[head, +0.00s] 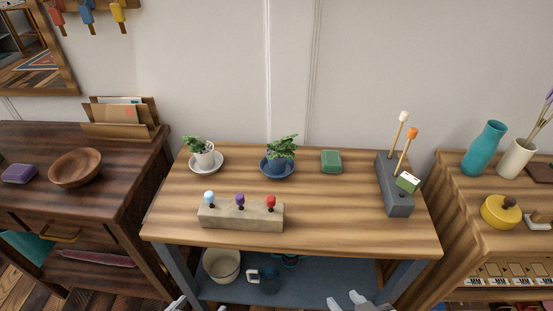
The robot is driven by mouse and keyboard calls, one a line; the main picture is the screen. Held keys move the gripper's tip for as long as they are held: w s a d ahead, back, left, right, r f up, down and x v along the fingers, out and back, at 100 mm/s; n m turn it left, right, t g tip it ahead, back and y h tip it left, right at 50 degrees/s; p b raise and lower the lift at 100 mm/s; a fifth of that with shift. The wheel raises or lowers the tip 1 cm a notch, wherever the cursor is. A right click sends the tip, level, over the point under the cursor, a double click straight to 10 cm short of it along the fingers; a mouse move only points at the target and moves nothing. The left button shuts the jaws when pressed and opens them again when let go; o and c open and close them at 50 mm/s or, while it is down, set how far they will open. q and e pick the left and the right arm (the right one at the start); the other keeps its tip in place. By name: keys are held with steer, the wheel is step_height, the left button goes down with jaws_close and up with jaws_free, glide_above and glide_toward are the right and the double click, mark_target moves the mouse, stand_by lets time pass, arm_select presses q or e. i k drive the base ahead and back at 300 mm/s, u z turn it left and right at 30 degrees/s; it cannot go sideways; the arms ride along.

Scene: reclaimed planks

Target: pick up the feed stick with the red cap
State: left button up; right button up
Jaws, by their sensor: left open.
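The feed stick with the red cap (271,203) stands upright at the right end of a pale, long block (240,217) near the front of the middle table. Only its cap and a short dark part below show; the rest is hidden in the block. A purple-capped stick (240,200) and a light-blue-capped one (209,198) stand to its left in the same block. My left gripper (178,302) is open at the bottom edge, mostly cut off, in front of the table. My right gripper (347,301) is also at the bottom edge, partly cut off, well apart from the stick.
A dark block (397,200) with white-topped and orange-topped sticks and a green tag stands at the right. Two potted plants (203,151) (277,165) and a green box (331,161) stand at the back. The table (330,220) is clear right of the pale block.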

mark_target(271, 199)
steer(key=k, duration=0.5)
steer(key=u, duration=1.95)
steer(key=i, duration=1.5)
steer(key=z, duration=2.3)
